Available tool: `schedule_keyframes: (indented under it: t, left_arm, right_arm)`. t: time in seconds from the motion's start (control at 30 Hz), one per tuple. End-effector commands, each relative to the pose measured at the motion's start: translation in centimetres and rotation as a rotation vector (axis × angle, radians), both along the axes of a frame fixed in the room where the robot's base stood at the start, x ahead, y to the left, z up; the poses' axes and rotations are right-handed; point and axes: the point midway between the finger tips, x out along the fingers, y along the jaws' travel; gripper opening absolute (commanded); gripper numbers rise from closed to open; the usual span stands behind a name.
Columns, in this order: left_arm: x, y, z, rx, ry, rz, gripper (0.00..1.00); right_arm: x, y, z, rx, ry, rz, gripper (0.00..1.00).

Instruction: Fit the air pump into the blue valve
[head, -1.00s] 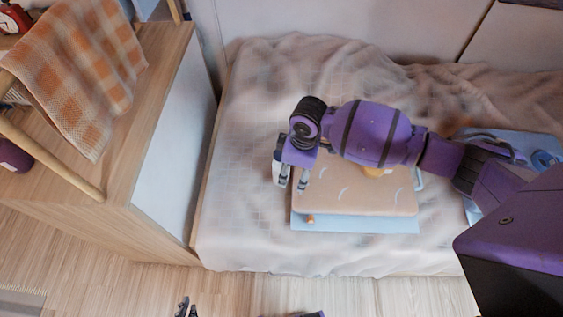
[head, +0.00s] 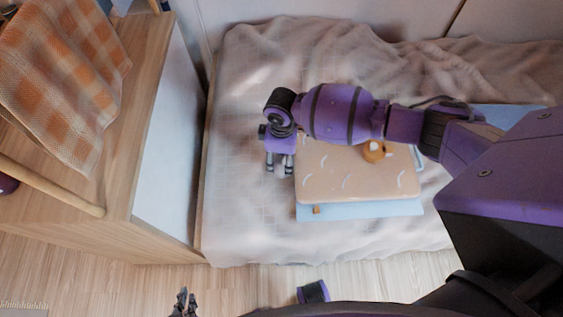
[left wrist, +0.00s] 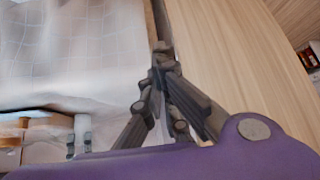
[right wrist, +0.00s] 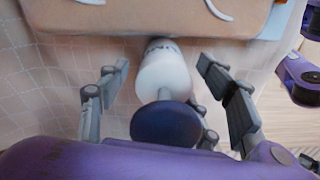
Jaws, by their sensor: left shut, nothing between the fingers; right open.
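The air pump shows in the right wrist view, with a white barrel (right wrist: 163,75) and a dark blue round handle (right wrist: 166,124). It lies between the spread fingers of my right gripper (right wrist: 168,75), with gaps on both sides. In the head view my right gripper (head: 280,170) is over the bed at the left edge of a peach-coloured pad, and the pump is hidden there. I cannot make out the blue valve; my right arm covers part of the bed's right side. My left gripper (head: 183,303) is shut and empty above the floor; it also shows in the left wrist view (left wrist: 161,48).
The peach pad (head: 350,185) lies on a light blue base (head: 385,208), with an orange ring-like thing (head: 377,151) on it. Another light blue piece (head: 505,115) lies behind my right arm. A wooden cabinet (head: 150,120) with a checked cloth (head: 70,75) stands left of the bed.

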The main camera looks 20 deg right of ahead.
Motion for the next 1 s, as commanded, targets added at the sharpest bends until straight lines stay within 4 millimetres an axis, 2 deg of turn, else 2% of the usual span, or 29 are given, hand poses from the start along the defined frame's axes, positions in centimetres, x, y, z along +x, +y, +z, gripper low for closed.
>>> schedule_keyframes:
  t: [0.03,0.13,0.37,0.8,1.0]
  left_arm:
    - [0.0,0.0,-0.1,0.000,0.000,-0.001,0.00]
    - [0.4,-0.1,-0.1,0.000,-0.006,-0.003,0.00]
    - [1.5,-0.2,0.4,-0.003,-0.028,-0.006,0.00]
    - [1.1,-0.1,0.3,-0.001,-0.021,-0.003,0.00]
    - [0.6,0.0,0.1,0.000,-0.012,-0.001,0.00]
  right_arm:
    - [0.0,-0.1,-0.8,-0.001,0.000,-0.002,0.59]
    - [0.0,-0.1,-1.5,-0.001,0.000,0.000,0.59]
    - [0.0,-0.1,-1.6,0.000,-0.001,0.000,0.59]
    - [0.1,-0.1,-1.6,0.000,-0.001,-0.001,0.05]
    - [0.1,-0.1,-1.5,0.000,-0.001,-0.001,0.05]
